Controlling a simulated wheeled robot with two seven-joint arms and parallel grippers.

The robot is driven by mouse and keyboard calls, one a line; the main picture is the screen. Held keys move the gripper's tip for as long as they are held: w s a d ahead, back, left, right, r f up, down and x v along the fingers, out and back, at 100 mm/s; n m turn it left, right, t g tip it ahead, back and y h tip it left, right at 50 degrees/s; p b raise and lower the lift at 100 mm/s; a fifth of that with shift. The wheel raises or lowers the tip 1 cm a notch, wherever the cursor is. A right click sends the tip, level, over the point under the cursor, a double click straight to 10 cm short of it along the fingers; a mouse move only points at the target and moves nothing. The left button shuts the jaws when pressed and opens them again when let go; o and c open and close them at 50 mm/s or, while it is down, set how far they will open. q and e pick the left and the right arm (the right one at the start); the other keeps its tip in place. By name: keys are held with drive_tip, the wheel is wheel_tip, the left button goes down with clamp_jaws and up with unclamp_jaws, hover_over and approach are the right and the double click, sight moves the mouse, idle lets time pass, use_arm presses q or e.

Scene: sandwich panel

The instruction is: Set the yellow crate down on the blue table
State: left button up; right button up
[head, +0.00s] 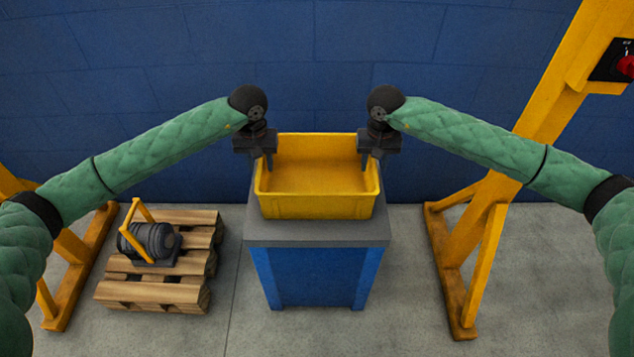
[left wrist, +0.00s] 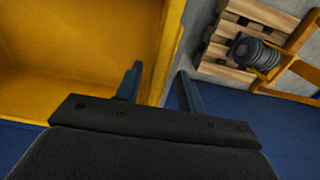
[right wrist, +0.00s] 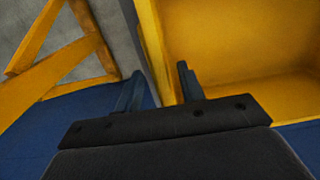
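The yellow crate (head: 318,207) is upright and empty on the grey top (head: 318,233) of the blue table (head: 312,277), with no gap seen under it. My left gripper (head: 262,158) is at the crate's left wall. In the left wrist view its fingers (left wrist: 158,84) stand apart on either side of the crate's rim (left wrist: 172,50), one inside and one outside. My right gripper (head: 372,160) is at the right wall. In the right wrist view its fingers (right wrist: 160,84) also stand apart around the rim (right wrist: 153,45). Both grippers look open.
A wooden pallet (head: 160,291) with a dark motor-like device (head: 150,240) lies on the floor to the left. Yellow frames stand at the left (head: 80,270) and right (head: 485,270). A blue wall (head: 320,60) is close behind the table.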

use_arm(q)
wheel_tip(320, 180, up, 12)
use_arm(e)
wheel_tip(320, 180, up, 12)
idle(0.9)
use_arm(q)
drive_tip(key=shift+f, duration=0.15)
